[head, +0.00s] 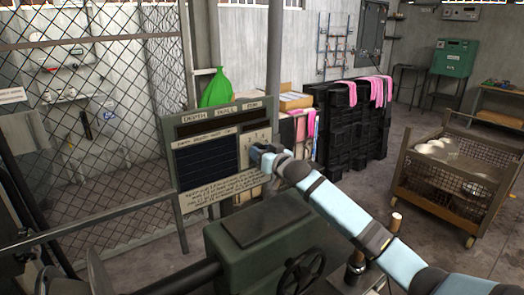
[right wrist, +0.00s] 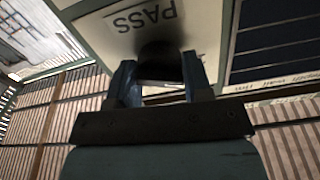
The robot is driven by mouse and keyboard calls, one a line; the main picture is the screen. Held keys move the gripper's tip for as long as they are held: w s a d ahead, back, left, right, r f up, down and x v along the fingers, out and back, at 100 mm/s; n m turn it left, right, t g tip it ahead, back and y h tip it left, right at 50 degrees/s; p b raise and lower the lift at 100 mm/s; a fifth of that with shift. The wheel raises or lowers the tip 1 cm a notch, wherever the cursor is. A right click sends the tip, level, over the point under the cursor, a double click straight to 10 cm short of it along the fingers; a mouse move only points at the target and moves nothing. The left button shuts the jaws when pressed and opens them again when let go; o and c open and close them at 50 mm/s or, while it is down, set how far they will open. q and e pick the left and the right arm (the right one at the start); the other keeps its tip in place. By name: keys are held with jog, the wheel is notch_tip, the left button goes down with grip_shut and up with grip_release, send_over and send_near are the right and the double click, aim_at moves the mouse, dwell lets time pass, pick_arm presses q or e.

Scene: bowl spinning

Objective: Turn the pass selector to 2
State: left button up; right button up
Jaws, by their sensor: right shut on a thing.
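The pass selector (right wrist: 157,48) is a dark round knob on a pale plate, below the label PASS (right wrist: 140,15), in the right wrist view. My right gripper (right wrist: 155,75) has its two fingers on either side of the knob and is shut on it. In the head view my right gripper (head: 258,152) reaches the right part of the upright control board (head: 181,196) and hides the knob. The number the selector points at cannot be read. My left gripper is not in view.
A green machine (head: 265,228) with a black handwheel (head: 302,272) stands below my right arm. A wire mesh fence (head: 120,110) is behind the board at left. Black crates (head: 345,135) and a wheeled cage cart (head: 455,185) stand at right, with open floor between.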

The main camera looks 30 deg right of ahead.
jog(key=m+p, duration=0.2)
jog(key=m, duration=0.1)
jog(key=shift+r, duration=0.15)
jog(key=shift+m+p, duration=0.9)
jog(key=shift+m, duration=0.5)
jog(key=o, duration=0.9)
jog(key=shift+s, duration=0.1)
jog(key=s, duration=0.4)
jog(key=s+d+b, duration=0.1)
jog(key=s, duration=0.4)
jog(key=s+d+b, duration=0.1)
jog(key=s, duration=0.3)
jog(key=shift+s, duration=0.25)
